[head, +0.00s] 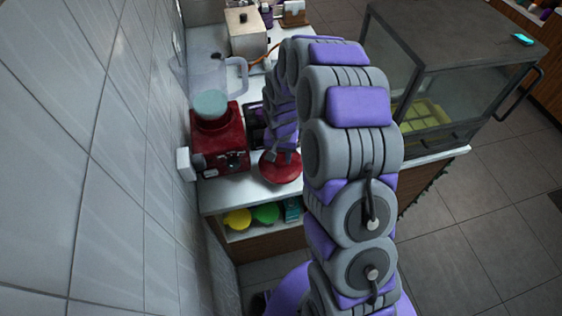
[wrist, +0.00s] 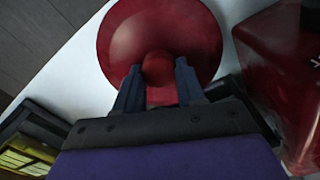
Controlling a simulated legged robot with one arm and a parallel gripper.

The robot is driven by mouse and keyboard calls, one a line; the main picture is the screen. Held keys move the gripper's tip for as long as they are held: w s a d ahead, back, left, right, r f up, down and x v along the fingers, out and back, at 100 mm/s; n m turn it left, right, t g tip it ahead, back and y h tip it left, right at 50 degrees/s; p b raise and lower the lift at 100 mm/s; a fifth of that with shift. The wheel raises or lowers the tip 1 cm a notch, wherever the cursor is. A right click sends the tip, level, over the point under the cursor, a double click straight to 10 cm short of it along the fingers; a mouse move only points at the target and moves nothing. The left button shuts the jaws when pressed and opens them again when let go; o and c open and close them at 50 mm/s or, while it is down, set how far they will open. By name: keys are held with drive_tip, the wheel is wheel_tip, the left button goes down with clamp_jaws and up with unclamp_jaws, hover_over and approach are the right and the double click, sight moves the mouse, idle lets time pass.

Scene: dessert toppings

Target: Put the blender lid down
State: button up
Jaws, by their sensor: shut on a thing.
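The red, round blender lid (head: 281,170) is at the front part of the white counter, to the right of the red blender base. In the wrist view the lid (wrist: 192,35) fills the top middle, with a round knob (wrist: 158,68) at its centre. My gripper (head: 282,156) comes down on the lid from above. In the wrist view the two dark fingers of my gripper (wrist: 158,80) are on either side of the knob, shut on it. I cannot tell whether the lid's underside touches the counter.
The red blender base (head: 220,150) stands by the tiled wall, with a clear jug (head: 236,75) behind it. A glass display case (head: 425,100) stands to the right. Yellow (head: 238,218) and green (head: 266,212) items sit on the shelf below. Little bare counter (head: 235,192) shows at the front.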

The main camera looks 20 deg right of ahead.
sight(281, 157)
wheel_tip(281, 157, down, 4)
drive_tip(key=shift+r+b, duration=0.2)
drive_tip(key=shift+b, duration=0.25)
drive_tip(key=shift+r, duration=0.1)
drive_tip(key=o, duration=1.2)
drive_tip(key=shift+c, duration=0.2)
